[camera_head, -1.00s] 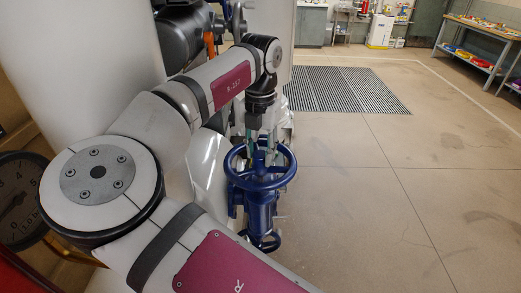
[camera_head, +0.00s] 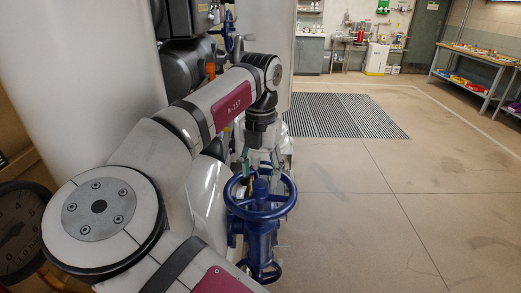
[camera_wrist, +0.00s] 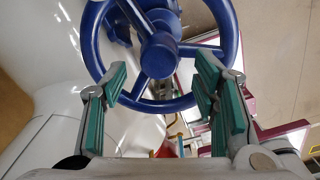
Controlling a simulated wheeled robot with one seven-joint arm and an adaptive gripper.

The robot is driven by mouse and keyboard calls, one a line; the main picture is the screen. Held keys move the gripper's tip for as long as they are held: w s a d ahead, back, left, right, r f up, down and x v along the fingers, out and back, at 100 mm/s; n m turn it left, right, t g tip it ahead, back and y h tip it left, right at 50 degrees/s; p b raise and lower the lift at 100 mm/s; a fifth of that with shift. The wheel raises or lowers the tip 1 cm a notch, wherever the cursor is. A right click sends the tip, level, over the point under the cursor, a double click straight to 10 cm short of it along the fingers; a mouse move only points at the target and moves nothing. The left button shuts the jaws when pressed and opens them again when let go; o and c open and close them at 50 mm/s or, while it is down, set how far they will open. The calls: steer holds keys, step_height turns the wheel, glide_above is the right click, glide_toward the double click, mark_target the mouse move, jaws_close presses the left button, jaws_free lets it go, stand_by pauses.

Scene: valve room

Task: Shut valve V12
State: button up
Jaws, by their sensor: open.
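A blue valve with a round spoked handwheel (camera_head: 258,212) stands upright at the middle of the head view. No V12 label is legible on it. The wheel and its hub (camera_wrist: 159,55) fill the upper middle of the wrist view. My gripper (camera_head: 262,168) points down at the far side of the wheel. In the wrist view my gripper (camera_wrist: 160,80) is open, its two green-padded fingers spread wide with the lower part of the wheel rim seen between them. Nothing is held. I cannot tell whether a finger touches the rim.
A second blue handwheel (camera_head: 228,32) is higher up behind my arm. A large white vessel (camera_head: 80,85) stands at left, with a gauge (camera_head: 20,230) below. The floor (camera_head: 370,215) to the right is clear. A grating (camera_head: 345,115) and a workbench (camera_head: 475,62) lie farther off.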

step_height(320, 180, up, 9)
stand_by(0.3)
steer(key=shift+r, duration=0.1)
